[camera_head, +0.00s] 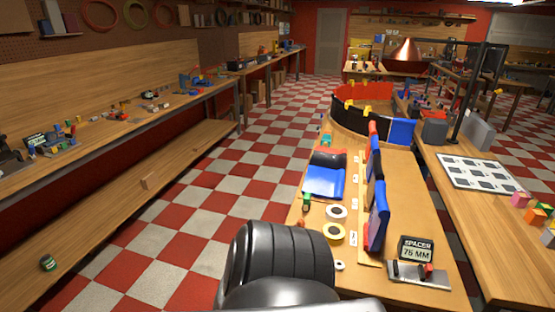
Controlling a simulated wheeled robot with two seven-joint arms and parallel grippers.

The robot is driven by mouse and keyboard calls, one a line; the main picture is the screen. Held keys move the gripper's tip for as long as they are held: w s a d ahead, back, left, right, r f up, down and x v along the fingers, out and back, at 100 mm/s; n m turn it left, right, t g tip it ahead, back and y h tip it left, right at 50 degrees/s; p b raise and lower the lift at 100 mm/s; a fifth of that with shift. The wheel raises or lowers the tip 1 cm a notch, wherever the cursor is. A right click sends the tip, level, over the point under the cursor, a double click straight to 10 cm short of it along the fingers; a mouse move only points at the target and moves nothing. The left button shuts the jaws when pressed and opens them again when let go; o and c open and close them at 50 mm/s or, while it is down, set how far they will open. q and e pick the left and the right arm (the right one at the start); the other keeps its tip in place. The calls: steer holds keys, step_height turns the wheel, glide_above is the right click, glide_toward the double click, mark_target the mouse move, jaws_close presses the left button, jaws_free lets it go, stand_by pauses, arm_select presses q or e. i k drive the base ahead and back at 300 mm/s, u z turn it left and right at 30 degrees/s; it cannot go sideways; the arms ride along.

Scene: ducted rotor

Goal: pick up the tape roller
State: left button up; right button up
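I cannot tell for certain which item is the tape roller. A small green and dark item (306,202) lies at the left edge of the near bench, and a small orange item (301,222) is just in front of it. To their right lie a white ring-shaped roll (337,212) and a yellow ring-shaped roll (333,235). A smaller white ring (339,265) lies closer to me. A thick black link of mine covers the bench's near left corner and may hide things there. Neither gripper shows.
The near bench (410,185) holds a blue tray (324,178), upright blue and black panels (377,205), a "SPACER 75 MM" sign (416,249) and a metal bracket (418,273). A side table with a white patterned sheet (484,173) stands right.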

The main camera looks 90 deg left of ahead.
mark_target(306, 206)
steer(key=u, duration=1.7)
